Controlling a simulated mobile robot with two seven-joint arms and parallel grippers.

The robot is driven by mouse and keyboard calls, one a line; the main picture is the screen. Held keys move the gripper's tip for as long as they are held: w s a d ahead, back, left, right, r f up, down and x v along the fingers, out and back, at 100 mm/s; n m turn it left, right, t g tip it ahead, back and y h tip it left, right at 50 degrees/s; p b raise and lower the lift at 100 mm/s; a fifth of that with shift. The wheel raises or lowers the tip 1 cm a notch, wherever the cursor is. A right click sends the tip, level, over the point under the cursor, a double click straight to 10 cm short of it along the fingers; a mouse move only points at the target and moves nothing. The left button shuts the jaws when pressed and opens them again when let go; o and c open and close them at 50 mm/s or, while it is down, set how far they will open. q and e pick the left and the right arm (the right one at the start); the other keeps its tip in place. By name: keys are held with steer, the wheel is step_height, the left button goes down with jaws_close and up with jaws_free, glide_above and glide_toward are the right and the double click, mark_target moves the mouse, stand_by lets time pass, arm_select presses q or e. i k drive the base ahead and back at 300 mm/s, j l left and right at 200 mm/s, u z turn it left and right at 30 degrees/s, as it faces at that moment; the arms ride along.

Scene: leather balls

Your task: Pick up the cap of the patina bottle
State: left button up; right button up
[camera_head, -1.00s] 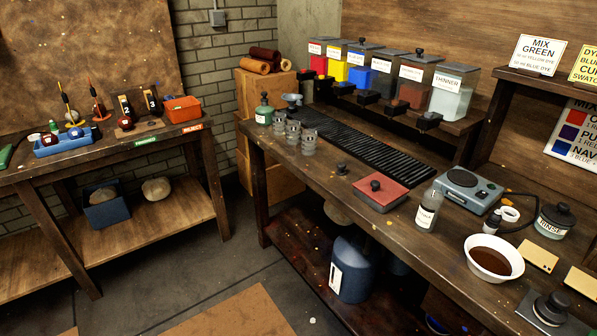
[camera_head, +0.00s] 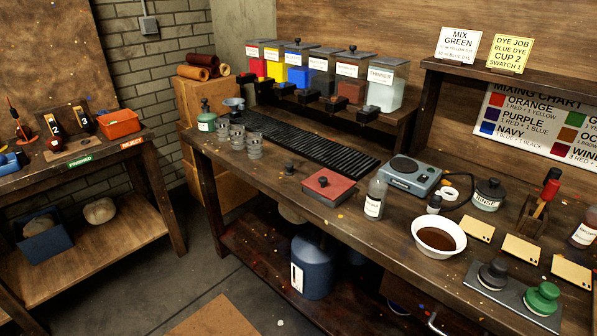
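Neither of my grippers shows in the head view. Several bottles stand on the long bench, and their labels are too small to read surely, so I cannot tell which one is the patina bottle. A clear bottle with a white label (camera_head: 375,198) stands upright at the middle of the bench. A dark green bottle (camera_head: 206,120) stands at the bench's far left end. A brownish bottle (camera_head: 584,232) is partly cut off at the right edge. A small dark knob-like piece (camera_head: 289,167) sits on the bench left of the red-lidded box (camera_head: 329,188).
The bench (camera_head: 395,262) also holds glass cups (camera_head: 238,137), a black slatted rack (camera_head: 310,145), a hot plate (camera_head: 411,175), a white bowl of brown liquid (camera_head: 438,236) and a RINSE jar (camera_head: 488,195). Labelled dye tanks (camera_head: 385,90) stand behind. Floor in front (camera_head: 200,270) is open.

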mark_target(289, 165)
steer(key=z, duration=0.55)
steer(key=j+z, duration=0.15)
steer(key=z, duration=0.25)
steer(key=j+z, duration=0.2)
steer(key=z, duration=0.15)
steer(key=j+z, duration=0.2)
steer(key=z, duration=0.2)
steer(key=j+z, duration=0.3)
steer(key=k+j+z, duration=0.1)
steer(key=j+z, duration=0.15)
steer(key=j, duration=0.25)
steer(key=k+j+z, duration=0.1)
steer(key=j, duration=0.2)
steer(key=k+j+z, duration=0.1)
steer(key=j, duration=0.2)
steer(key=k+j+z, duration=0.1)
steer(key=k+j, duration=0.05)
steer(key=j, duration=0.1)
